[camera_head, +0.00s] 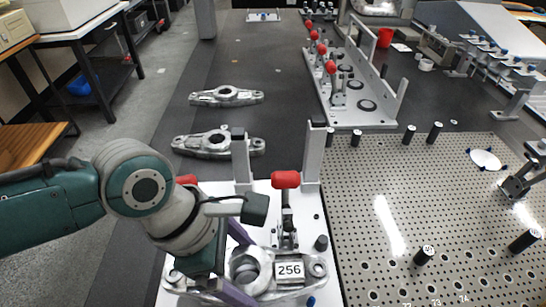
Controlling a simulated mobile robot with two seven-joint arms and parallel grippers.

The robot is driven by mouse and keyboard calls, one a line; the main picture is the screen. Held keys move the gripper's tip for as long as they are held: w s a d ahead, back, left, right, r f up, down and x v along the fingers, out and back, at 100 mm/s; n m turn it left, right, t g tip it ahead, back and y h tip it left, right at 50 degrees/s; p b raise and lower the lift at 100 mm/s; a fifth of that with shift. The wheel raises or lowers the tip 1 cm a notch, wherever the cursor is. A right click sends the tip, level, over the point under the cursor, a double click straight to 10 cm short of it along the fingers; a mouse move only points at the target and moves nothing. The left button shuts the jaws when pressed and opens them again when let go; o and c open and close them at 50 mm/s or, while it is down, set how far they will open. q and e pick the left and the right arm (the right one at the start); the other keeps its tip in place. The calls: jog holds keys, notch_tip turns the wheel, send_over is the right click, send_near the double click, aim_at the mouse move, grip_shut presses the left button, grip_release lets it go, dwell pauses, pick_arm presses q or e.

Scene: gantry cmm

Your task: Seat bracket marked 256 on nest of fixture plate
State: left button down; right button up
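The bracket marked 256 (289,271) is a grey metal casting with a round hub and a white number label. It lies at the near end of the white fixture plate (309,214), or just above it; I cannot tell whether it is fully down. My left gripper (242,268) reaches in from the left. Its two purple fingers are apart, one on the far side and one on the near side of the hub. Whether they touch the hub is unclear. The nest is hidden under the bracket and gripper. My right gripper is not in view.
Red-handled clamps (286,180) and two grey uprights (312,152) stand behind the bracket. Two similar castings (218,143) (226,96) lie on the dark table beyond. A perforated metal plate (385,265) with black pins is at right. Another clamp fixture (350,118) stands farther back.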

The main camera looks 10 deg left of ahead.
pick_arm(q)
jog(key=shift+r, duration=0.1)
dwell(0.6)
jog(key=shift+p, duration=0.3)
jog(key=shift+f+b, duration=1)
jog(key=shift+f, duration=0.4)
dwell(0.4)
grip_release()
jog(key=p+v, duration=0.4)
jog(key=v, duration=0.5)
jog(key=shift+p, duration=0.35)
jog(key=shift+a+r, duration=0.25)
jog(key=shift+r, duration=0.2)
